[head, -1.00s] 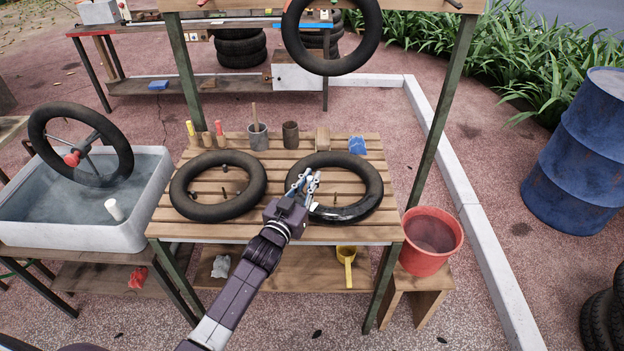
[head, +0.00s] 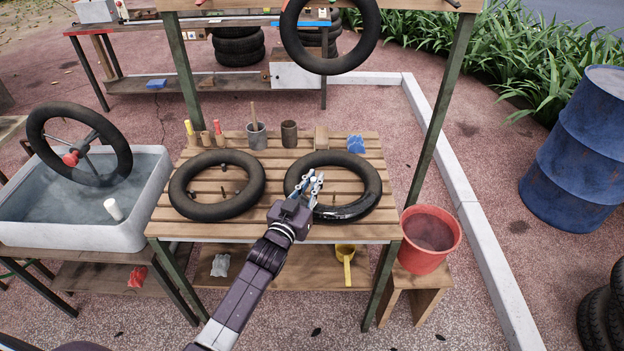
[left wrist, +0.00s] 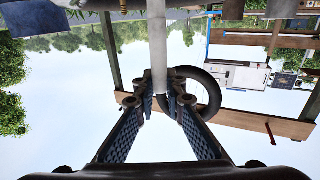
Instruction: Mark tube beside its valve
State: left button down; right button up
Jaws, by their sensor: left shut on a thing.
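My left gripper (head: 312,184) is shut on a pale, stick-like marker (left wrist: 157,45), which stands out between the fingers in the left wrist view. In the head view the fingertips are over the left part of the right black tube (head: 371,184), which lies flat on the slatted bench. I cannot tell whether the marker touches the tube. The tube's near side is shiny and dark. Its valve is not clear to me; the gripper covers part of the tube. A second black tube (head: 184,188) lies flat to the left. My right gripper is not in view.
Tools and cups (head: 289,134) line the back of the wooden bench (head: 275,222). Another tube (head: 291,40) hangs from the frame above. A water tub (head: 138,222) with an upright wheel stands at left, and a red bucket (head: 426,262) at right.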

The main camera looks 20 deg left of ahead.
pick_arm(q)
jog(key=shift+d+f, duration=0.1)
jog(key=shift+d, duration=0.15)
dwell(0.3)
notch_tip(320, 180, up, 7)
jog(key=p, duration=0.6)
jog(key=shift+p, duration=0.4)
